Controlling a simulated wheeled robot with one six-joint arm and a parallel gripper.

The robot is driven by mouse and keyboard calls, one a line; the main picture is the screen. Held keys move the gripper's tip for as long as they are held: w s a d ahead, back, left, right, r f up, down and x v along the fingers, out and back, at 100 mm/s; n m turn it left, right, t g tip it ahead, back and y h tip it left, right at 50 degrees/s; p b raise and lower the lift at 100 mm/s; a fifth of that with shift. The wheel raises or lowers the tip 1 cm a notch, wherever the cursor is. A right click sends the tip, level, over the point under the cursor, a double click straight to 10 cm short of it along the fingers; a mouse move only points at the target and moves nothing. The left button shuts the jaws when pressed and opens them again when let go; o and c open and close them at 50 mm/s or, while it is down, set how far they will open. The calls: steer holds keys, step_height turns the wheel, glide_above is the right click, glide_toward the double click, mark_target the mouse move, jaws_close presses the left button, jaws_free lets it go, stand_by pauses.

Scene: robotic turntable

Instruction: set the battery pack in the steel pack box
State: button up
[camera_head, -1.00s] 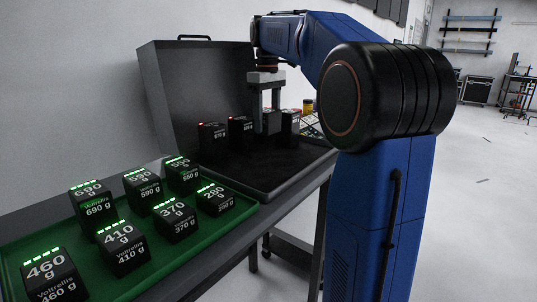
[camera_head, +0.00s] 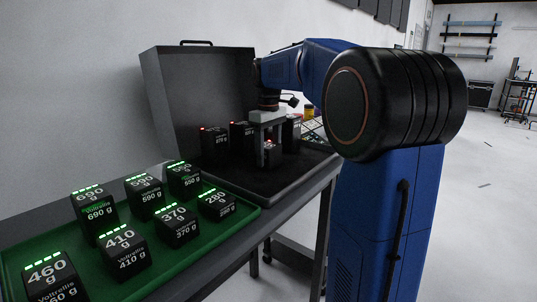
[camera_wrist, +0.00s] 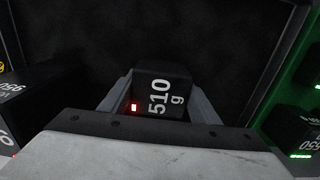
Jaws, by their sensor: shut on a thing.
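My gripper (camera_head: 270,155) is shut on a black battery pack (camera_head: 271,153) with a red light. The held pack is over the dark floor of this box, which also fills the wrist view's background (camera_wrist: 100,35). I cannot tell whether the pack touches the floor.
Other red-lit packs (camera_head: 211,140) stand along the back of the box, one close to the left in the wrist view (camera_wrist: 25,105). A green tray (camera_head: 150,262) with several green-lit packs lies at the near left. The box floor nearer the tray is clear.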

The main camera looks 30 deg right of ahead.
mark_target(269, 145)
steer(key=o, duration=1.5)
steer(key=shift+f, duration=0.1)
step_height(269, 145, up, 12)
steer(key=shift+r, duration=0.1)
